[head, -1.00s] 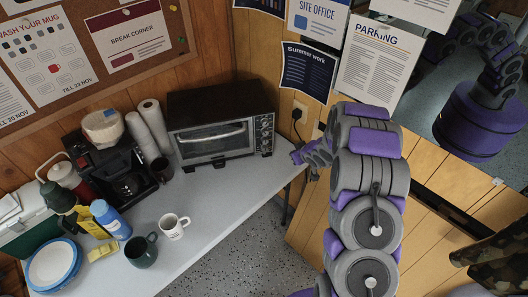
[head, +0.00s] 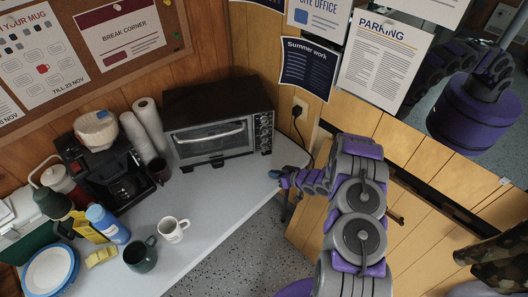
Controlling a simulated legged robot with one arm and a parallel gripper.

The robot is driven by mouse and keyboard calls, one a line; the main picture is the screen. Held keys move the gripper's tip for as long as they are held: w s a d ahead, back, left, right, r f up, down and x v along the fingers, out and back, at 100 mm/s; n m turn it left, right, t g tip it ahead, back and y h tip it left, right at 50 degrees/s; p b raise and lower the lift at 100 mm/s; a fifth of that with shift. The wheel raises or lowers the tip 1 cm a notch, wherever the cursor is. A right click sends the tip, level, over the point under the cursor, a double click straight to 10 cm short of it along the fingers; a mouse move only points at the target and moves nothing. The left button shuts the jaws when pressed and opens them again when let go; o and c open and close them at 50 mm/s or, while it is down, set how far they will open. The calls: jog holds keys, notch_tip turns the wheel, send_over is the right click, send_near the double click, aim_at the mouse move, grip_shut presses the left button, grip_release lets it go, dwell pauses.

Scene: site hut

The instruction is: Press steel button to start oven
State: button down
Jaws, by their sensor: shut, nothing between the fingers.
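The toaster oven (head: 212,140) stands at the back right of the grey table, dark and boxy with a glass door and a long handle. Its control panel (head: 264,132) runs down the right side of its front, with several round knobs. A separate steel button is too small to make out. My gripper (head: 276,174) is at the end of my purple and grey arm, at the table's right edge, in front of and below the control panel. It is shut and empty, and it appears apart from the oven.
A coffee maker (head: 105,170), paper rolls (head: 148,126) and a dark mug (head: 158,170) stand left of the oven. A white mug (head: 172,229) and a green mug (head: 141,254) stand nearer. The table (head: 225,196) is clear before the oven. A wall socket (head: 298,109) is right of it.

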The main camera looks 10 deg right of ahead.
aim_at(270, 165)
jog(key=shift+w, duration=0.1)
jog(key=w, duration=0.7)
jog(key=shift+w+a+b, duration=0.35)
jog(key=shift+a+b, duration=0.05)
jog(key=shift+w, duration=0.45)
jog(key=shift+w, duration=0.1)
dwell(1.5)
jog(key=shift+w+a+r, duration=0.1)
jog(key=shift+w, duration=0.2)
jog(key=shift+w+a, duration=0.1)
jog(key=shift+w, duration=0.25)
dwell(0.9)
jog(key=shift+s, duration=0.8)
jog(key=shift+s, duration=0.1)
